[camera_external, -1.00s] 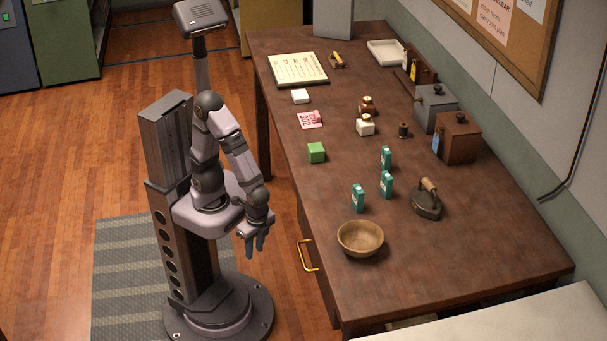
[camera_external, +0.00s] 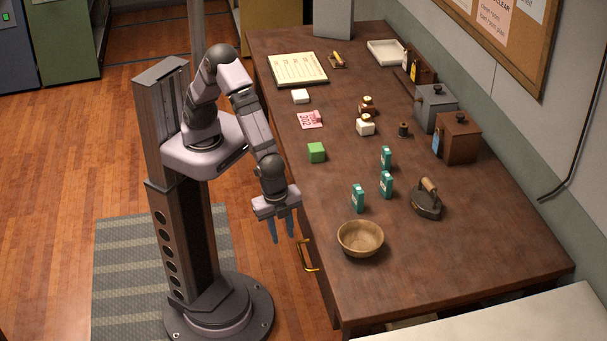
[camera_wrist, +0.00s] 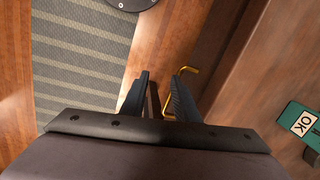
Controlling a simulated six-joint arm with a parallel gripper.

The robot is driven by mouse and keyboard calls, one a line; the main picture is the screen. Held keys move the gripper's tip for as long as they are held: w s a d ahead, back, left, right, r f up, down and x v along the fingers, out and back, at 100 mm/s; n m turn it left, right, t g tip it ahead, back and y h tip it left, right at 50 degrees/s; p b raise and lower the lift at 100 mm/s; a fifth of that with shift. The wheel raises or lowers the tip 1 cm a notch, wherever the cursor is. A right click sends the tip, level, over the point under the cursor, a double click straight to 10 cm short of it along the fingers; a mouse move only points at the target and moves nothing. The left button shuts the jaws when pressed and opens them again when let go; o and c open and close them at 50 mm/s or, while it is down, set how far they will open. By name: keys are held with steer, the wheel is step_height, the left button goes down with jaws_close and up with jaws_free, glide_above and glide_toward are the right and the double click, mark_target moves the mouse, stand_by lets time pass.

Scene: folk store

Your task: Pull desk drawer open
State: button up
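The desk (camera_external: 455,255) is dark wood, and its drawer front is on the side facing my base, mostly hidden below the top's edge. A yellow, brass-like drawer handle (camera_external: 307,255) sticks out from that front. My gripper (camera_external: 282,238) points down beside the desk edge, up and to the left of the handle in the external view. No contact with the handle is visible.
A wooden bowl (camera_external: 360,237) stands near the desk edge by the handle. Small green boxes (camera_external: 358,197), a green cube (camera_external: 317,152) and an iron (camera_external: 427,200) stand on the top. A striped mat (camera_external: 110,270) lies under my base. Floor beside the drawer is clear.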

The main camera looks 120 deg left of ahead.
steer(key=m+t, duration=0.1)
glide_toward(301, 255)
steer(key=shift+m, duration=0.5)
steer(key=shift+w+a+f+p, duration=0.15)
steer(key=shift+f, duration=1.05)
steer(key=shift+w+a+f+p, duration=0.1)
steer(key=shift+w+f+p, duration=0.05)
steer(key=shift+f, duration=1.05)
steer(key=shift+w+a+f+p, duration=0.15)
steer(key=shift+f, duration=1.1)
jaws_close()
